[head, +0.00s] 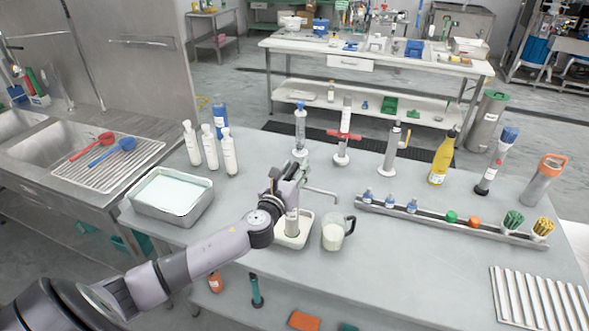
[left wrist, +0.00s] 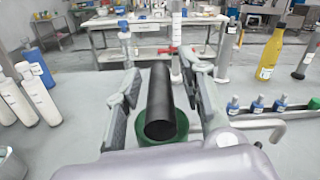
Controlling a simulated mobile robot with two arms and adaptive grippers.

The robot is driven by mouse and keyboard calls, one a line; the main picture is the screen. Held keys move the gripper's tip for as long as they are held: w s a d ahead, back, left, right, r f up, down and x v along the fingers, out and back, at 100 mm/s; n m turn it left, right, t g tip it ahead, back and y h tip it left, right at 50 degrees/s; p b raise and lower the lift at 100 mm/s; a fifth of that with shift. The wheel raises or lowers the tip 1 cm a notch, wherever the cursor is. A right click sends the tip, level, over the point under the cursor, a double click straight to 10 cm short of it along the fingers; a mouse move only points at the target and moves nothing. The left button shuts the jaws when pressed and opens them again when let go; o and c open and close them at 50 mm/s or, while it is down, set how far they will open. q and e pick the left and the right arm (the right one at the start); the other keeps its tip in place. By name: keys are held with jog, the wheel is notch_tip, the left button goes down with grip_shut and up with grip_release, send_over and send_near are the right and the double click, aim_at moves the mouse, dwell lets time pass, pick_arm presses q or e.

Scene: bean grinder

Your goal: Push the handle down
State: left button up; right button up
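My left gripper (head: 285,176) is over the middle of the grey table, above an upright grey cylindrical device (head: 292,222). In the left wrist view, a black cylinder (left wrist: 161,98), possibly the handle, stands between the two spread fingers of my left gripper (left wrist: 160,75). Narrow gaps show on both sides of it. A green round part (left wrist: 162,157) is at the cylinder's near end. A bent grey metal rod (head: 322,191) reaches out to the right of the device. My gripper hides the top of the device in the head view. My right gripper is not in view.
The device stands in a white tray (head: 306,232). A glass jug (head: 333,235) is close at its right. White bottles (head: 210,147) and a metal pan (head: 172,194) are to the left. A long rack (head: 460,222) and a yellow bottle (head: 442,158) are to the right.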

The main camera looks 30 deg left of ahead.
pick_arm(q)
jog(key=shift+s, duration=0.15)
jog(key=v, duration=1.1)
jog(key=shift+s, duration=0.4)
jog(key=shift+d, duration=0.1)
